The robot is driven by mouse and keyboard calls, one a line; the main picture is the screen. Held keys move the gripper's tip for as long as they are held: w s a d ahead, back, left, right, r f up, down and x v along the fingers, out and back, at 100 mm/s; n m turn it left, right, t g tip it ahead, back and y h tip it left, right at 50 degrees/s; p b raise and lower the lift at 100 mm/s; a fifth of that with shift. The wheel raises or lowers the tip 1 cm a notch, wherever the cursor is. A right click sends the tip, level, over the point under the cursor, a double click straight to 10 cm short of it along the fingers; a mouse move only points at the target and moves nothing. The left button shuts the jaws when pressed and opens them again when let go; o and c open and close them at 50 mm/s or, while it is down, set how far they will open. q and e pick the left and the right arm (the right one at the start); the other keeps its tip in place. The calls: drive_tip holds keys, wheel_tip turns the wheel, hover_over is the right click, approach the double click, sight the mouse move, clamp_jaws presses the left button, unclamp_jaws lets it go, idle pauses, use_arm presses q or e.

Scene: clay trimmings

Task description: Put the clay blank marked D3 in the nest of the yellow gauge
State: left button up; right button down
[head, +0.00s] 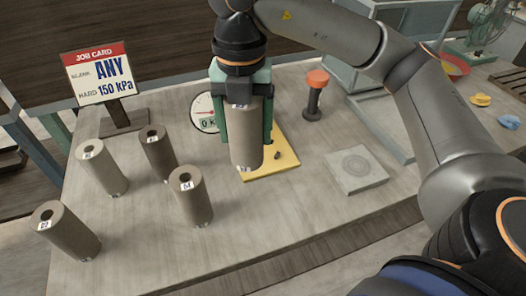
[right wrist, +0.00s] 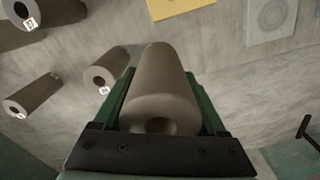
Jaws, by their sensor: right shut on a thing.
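My right gripper (head: 245,140) is shut on a grey-brown clay blank (head: 245,150), a hollow cylinder held nearly upright between the green fingers. It also shows in the right wrist view (right wrist: 163,85). Its label is only a sliver under the gripper, so I cannot read its mark. The yellow gauge (head: 287,158) has a flat yellow base, partly hidden behind the blank, and a round dial (head: 204,110) behind it. The blank's lower end overlaps the base's left part in the head view; I cannot tell the gap. In the right wrist view the yellow base (right wrist: 178,8) lies beyond the blank.
Several other labelled blanks stand on the table's left: front-left (head: 68,234), back-left (head: 103,172), back-middle (head: 160,158), and nearest the gauge (head: 194,203). A job card (head: 98,75) stands behind. A grey tile (head: 355,170) and orange-topped stamp (head: 315,95) are right.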

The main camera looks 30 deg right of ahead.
drive_tip(key=m, duration=0.2)
drive_tip(key=shift+r+m, duration=0.3)
drive_tip(key=shift+r, duration=0.1)
drive_tip(key=shift+w+d, duration=0.1)
drive_tip(key=shift+d, duration=0.05)
drive_tip(key=shift+w+d+f+b, duration=0.2)
drive_tip(key=shift+w+d+f, duration=1.4)
drive_tip(key=shift+f, duration=0.55)
drive_tip(key=shift+w+d+f+b, duration=0.25)
drive_tip(key=shift+w+d+f, duration=1.35)
drive_tip(key=shift+f, duration=0.55)
drive_tip(key=shift+w+d+f+b, duration=0.2)
drive_tip(key=shift+w+d+f, duration=1.4)
drive_tip(key=shift+f, duration=0.55)
drive_tip(key=shift+f, duration=0.1)
drive_tip(key=shift+f, duration=0.1)
unclamp_jaws()
